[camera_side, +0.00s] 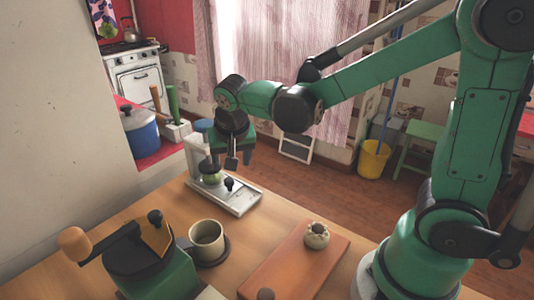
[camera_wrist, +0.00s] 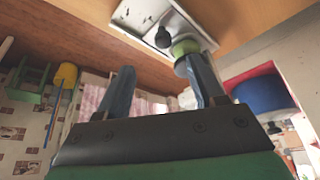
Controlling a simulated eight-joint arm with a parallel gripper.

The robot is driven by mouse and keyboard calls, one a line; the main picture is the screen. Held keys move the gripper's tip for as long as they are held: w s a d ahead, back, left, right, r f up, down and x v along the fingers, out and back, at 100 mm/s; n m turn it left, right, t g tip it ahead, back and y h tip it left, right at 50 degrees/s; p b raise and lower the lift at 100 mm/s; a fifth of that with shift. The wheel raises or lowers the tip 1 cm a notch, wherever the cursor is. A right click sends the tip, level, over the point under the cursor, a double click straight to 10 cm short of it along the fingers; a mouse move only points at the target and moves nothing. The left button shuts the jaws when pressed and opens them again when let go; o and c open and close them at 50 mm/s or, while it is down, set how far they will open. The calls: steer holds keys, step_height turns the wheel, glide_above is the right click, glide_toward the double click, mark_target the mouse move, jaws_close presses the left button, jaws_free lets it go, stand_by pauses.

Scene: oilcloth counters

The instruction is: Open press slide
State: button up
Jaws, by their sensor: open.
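The press (camera_side: 240,201) is a pale metal device on the wooden counter, with an upright back part and a flat base. A dark knob (camera_side: 229,184) stands on its base; the knob also shows in the wrist view (camera_wrist: 162,38). A round green part (camera_side: 211,178) sits at the upright part, and it shows in the wrist view (camera_wrist: 184,47) beside a finger. My gripper (camera_side: 231,163) is open above the press, close to the green part and the knob. Whether a finger touches the green part, I cannot tell. No object is between the fingers.
A green grinder with a wooden-handled crank (camera_side: 150,262) and a cup (camera_side: 207,240) on a dark saucer stand at the front left. A wrapped bundle (camera_side: 316,236) sits on a reddish board (camera_side: 285,272). A blue pot (camera_side: 139,130) stands on the red counter behind.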

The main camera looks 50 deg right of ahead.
mark_target(229, 180)
steer(key=shift+w+f+m+g+h, duration=0.3)
steer(key=shift+w+f+m, duration=0.45)
steer(key=shift+f, duration=0.25)
steer(key=shift+x, duration=2.7)
jaws_close()
